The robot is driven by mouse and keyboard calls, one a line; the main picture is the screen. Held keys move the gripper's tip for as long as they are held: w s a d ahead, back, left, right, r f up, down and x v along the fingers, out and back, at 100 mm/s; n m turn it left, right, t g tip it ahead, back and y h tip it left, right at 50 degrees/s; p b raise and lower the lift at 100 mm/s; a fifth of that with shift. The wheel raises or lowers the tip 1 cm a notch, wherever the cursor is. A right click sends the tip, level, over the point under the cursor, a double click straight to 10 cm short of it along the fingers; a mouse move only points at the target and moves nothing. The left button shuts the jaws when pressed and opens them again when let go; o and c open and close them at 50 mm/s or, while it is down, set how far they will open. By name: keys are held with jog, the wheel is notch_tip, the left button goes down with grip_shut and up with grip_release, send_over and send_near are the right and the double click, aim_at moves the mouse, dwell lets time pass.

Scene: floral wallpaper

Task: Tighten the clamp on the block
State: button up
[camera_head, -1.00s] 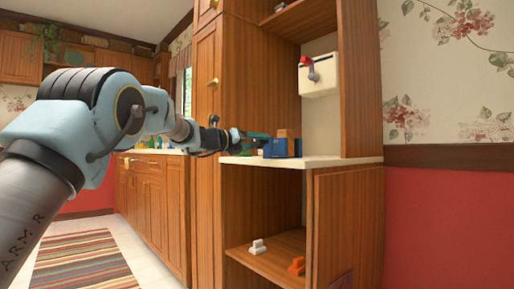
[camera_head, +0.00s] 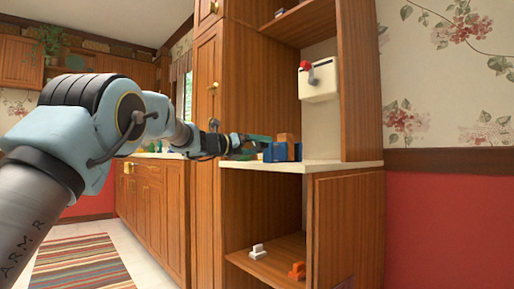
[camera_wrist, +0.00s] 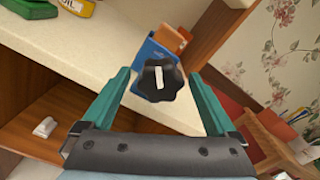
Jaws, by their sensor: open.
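A blue clamp (camera_head: 282,152) stands on the cream counter shelf (camera_head: 320,166) with an orange-brown block (camera_head: 287,139) in it. The wrist view shows the clamp's blue body (camera_wrist: 150,57) and the block (camera_wrist: 168,37) behind a black lobed knob (camera_wrist: 158,78) with a white mark. My gripper (camera_head: 252,145) is at the clamp's left side. In the wrist view my gripper (camera_wrist: 163,84) has its two green fingers spread, one on each side of the knob. Gaps show between knob and fingers. The knob is hard to make out in the head view.
A white box (camera_head: 318,83) with a red-tipped lever is on the niche wall above. A white piece (camera_head: 258,252) and an orange piece (camera_head: 297,271) lie on the lower shelf. Yellow and green containers (camera_wrist: 76,7) stand at the counter's far left in the wrist view.

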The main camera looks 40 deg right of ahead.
jog(key=shift+a, duration=0.1)
jog(key=a, duration=1)
jog(key=shift+w+a, duration=0.3)
